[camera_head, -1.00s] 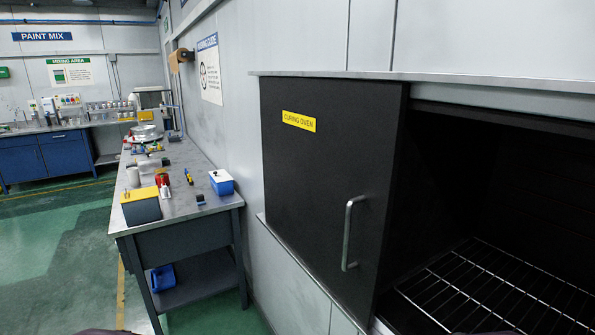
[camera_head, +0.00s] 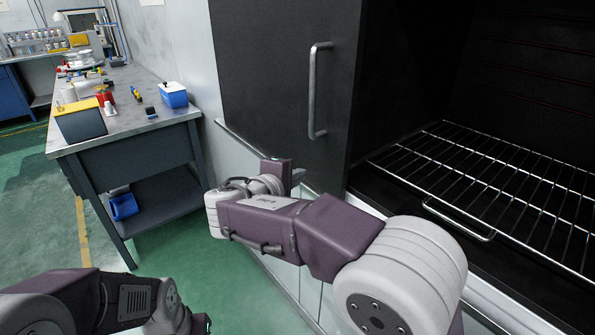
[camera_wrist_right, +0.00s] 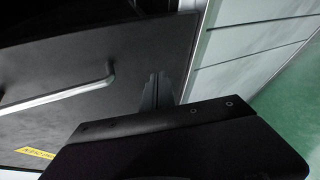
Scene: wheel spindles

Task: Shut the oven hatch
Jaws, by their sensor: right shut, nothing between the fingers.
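The black oven hatch (camera_head: 265,75) stands to the left of the oven opening and leaves the part in view uncovered. Its upright metal handle (camera_head: 313,92) is near the hatch's right edge. My right gripper (camera_head: 296,174) is shut and empty, below and left of the handle and apart from it, by the hatch's lower edge. In the right wrist view, the shut fingers (camera_wrist_right: 155,92) show against the hatch (camera_wrist_right: 130,50), with the handle (camera_wrist_right: 65,95) off to the left. My left arm shows at the lower left of the head view, but its gripper is not visible.
A wire rack (camera_head: 480,170) lies inside the dark oven, with a bar at its front. A workbench (camera_head: 130,120) with a blue box (camera_head: 174,97) and other items stands left. Green floor (camera_head: 200,260) lies open between the bench and my arms.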

